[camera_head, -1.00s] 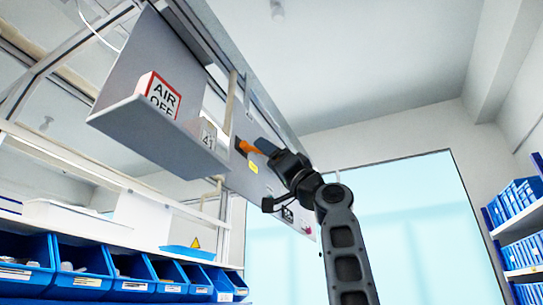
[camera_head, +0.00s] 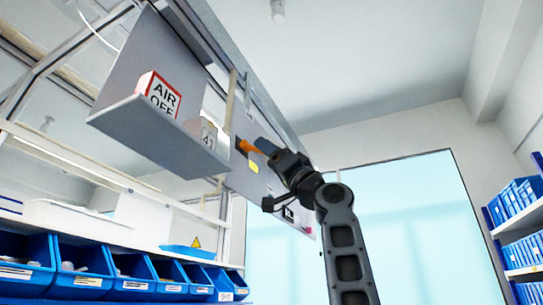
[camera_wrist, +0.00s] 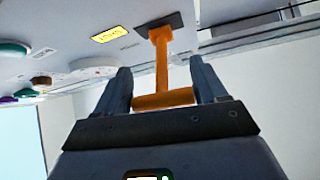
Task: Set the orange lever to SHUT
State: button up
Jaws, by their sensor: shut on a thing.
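The orange lever (camera_wrist: 162,65) is T-shaped. In the wrist view its stem comes down from a dark square plate (camera_wrist: 160,24) on the grey panel, and its crossbar lies between my two fingers. My gripper (camera_wrist: 165,92) is shut on the ends of that crossbar. In the head view the lever (camera_head: 246,147) shows only as a small orange piece on the panel, left of my gripper (camera_head: 266,149). A yellow label (camera_wrist: 109,34) sits beside the plate; its lettering is too small and turned to read surely.
A grey shelf (camera_head: 150,137) with an "AIR OFF" sign (camera_head: 160,94) juts out left of the lever. Round coloured buttons (camera_wrist: 14,49) line the panel. Blue bins (camera_head: 85,268) stand below at left. The space right of my arm is open.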

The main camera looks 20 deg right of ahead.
jog(key=shift+w+a+f, duration=0.15)
jog(key=shift+w+a, duration=0.05)
jog(key=shift+a, duration=0.1)
jog(key=o, duration=1)
jog(key=shift+o, duration=0.9)
jog(key=shift+w+a, duration=0.1)
jog(key=shift+o, duration=1.1)
jog(key=b+v, duration=0.2)
jog(key=v, duration=0.6)
